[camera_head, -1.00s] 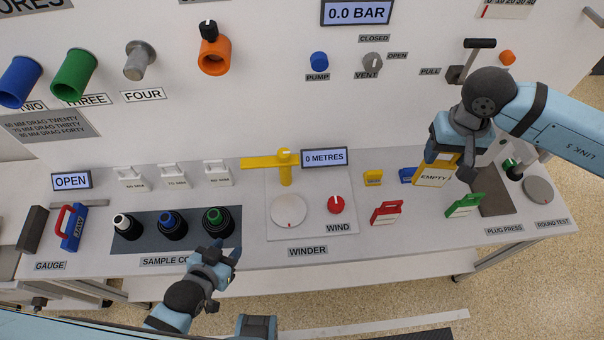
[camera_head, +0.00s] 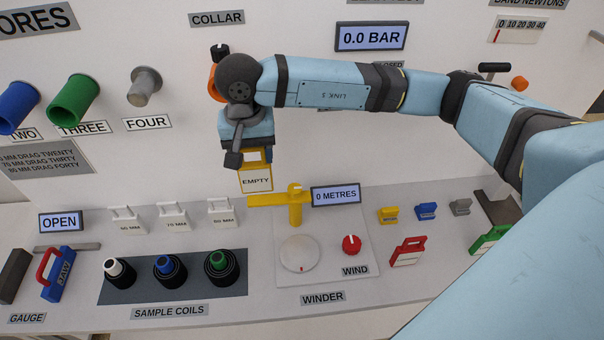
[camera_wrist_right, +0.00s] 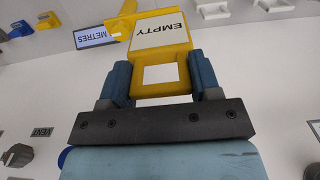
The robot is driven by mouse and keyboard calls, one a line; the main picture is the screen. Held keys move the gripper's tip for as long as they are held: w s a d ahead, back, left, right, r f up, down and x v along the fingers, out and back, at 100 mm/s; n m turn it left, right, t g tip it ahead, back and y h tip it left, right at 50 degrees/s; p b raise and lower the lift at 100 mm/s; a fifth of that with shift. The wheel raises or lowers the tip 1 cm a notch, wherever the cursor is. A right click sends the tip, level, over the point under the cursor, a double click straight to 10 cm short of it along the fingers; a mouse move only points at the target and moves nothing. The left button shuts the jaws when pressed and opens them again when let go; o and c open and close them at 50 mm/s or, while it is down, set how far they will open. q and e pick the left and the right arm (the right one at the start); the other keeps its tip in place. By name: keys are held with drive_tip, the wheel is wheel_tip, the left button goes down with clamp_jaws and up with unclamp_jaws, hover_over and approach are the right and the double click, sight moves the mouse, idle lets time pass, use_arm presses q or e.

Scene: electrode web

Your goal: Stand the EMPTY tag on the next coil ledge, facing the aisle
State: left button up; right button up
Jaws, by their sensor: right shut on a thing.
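The yellow EMPTY tag (camera_head: 256,183) has a white face with black lettering and a square handle. My right gripper (camera_head: 255,155) is shut on its handle and holds it upright in the air, in front of the back wall and just above the yellow winder arm (camera_head: 268,200). In the right wrist view, the tag (camera_wrist_right: 163,32) sits between the two blue fingers (camera_wrist_right: 160,82), its lettering upside down there. Three coils with white, blue and green centres stand on the dark sample-coils mat (camera_head: 145,293). No ledge labelled as the coil ledge shows. My left gripper is out of view.
White tags (camera_head: 174,217) stand behind the coils. The winder has a dial (camera_head: 300,253) and red knob (camera_head: 351,244). Red (camera_head: 408,251) and green (camera_head: 490,240) tags stand to the right. Tubes (camera_head: 74,99) and an orange fitting (camera_head: 213,82) stick out from the wall.

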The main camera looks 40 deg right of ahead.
drive_tip(key=w+a+f+m+b, duration=0.1)
drive_tip(key=w+a+m+b, duration=0.1)
drive_tip(key=a+m+b, duration=0.25)
use_arm(q)
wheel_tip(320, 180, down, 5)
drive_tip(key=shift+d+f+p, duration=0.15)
drive_tip(key=shift+p, duration=0.15)
use_arm(e)
wheel_tip(320, 180, down, 20)
drive_tip(key=shift+r, duration=0.2)
drive_tip(key=shift+f, duration=0.15)
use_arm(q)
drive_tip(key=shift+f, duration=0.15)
use_arm(e)
drive_tip(key=o, duration=1.2)
